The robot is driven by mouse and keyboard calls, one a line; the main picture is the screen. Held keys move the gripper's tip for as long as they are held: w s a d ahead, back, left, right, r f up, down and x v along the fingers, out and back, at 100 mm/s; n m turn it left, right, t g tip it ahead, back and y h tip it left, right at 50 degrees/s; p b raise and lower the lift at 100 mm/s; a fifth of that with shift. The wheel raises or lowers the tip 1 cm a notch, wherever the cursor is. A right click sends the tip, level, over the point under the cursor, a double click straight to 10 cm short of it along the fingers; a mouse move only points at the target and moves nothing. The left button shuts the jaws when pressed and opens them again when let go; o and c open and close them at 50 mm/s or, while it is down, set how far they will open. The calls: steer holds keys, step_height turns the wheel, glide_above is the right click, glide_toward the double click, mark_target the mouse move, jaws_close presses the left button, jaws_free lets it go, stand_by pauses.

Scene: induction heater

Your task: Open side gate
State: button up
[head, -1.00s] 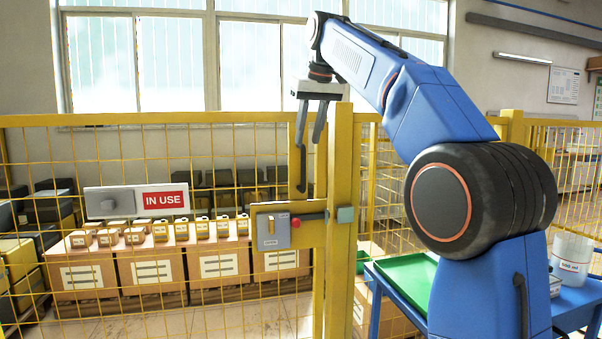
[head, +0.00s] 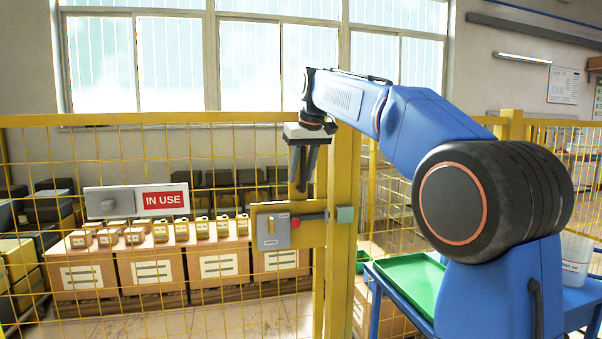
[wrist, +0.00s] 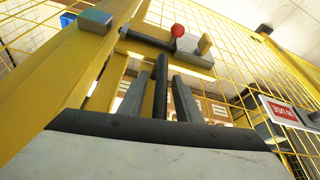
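The side gate is a yellow mesh panel (head: 120,240) with a latch plate (head: 272,226) at its right edge. A bar with a red knob (head: 295,222) runs from the plate towards a green-grey block (head: 345,214) on the yellow post (head: 340,270). The wrist view also shows the red knob (wrist: 178,30) and the block (wrist: 95,20). My gripper (head: 302,188) points down in front of the gate's edge, above the latch. Its fingers (wrist: 158,95) are apart, with the dark upright handle (wrist: 160,85) appearing between them. I cannot tell whether they touch it.
An IN USE sign (head: 165,200) hangs on the mesh to the left. Boxes (head: 150,275) with small yellow containers stand behind the fence. A blue cart with a green tray (head: 412,278) stands right of the post, partly behind my arm.

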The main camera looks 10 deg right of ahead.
steer(key=shift+c, duration=0.3)
jaws_close()
